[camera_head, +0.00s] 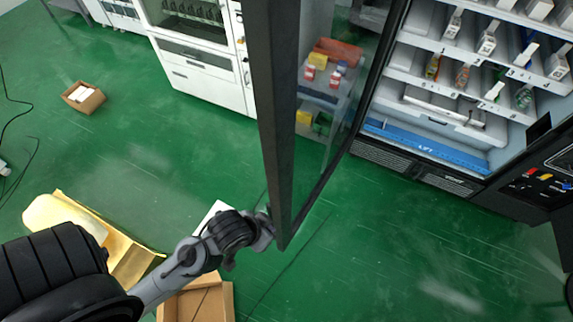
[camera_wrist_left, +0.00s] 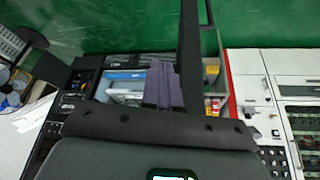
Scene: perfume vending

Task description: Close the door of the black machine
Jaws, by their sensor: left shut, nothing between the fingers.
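The black machine (camera_head: 447,182) stands at the right of the head view, its lit shelves exposed. Its door (camera_head: 272,100) is open and swung out toward me, with a thick black frame and a glass pane. In the left wrist view the door's frame (camera_wrist_left: 189,62) is a dark bar. My left gripper (camera_head: 266,226) is at the door's lower free corner, on its left side in the head view. Its fingers (camera_wrist_left: 164,88) are shut and empty in the wrist view. The door edge partly hides the fingertips in the head view; I cannot tell whether they touch it. My right gripper is not in view.
A white machine (camera_head: 200,78) stands at the back. A shelf rack with boxes (camera_head: 322,88) shows through the glass. An open cardboard box (camera_head: 205,300) and a yellow box (camera_head: 128,262) lie near my left arm. The green floor (camera_head: 370,260) before the machine is clear.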

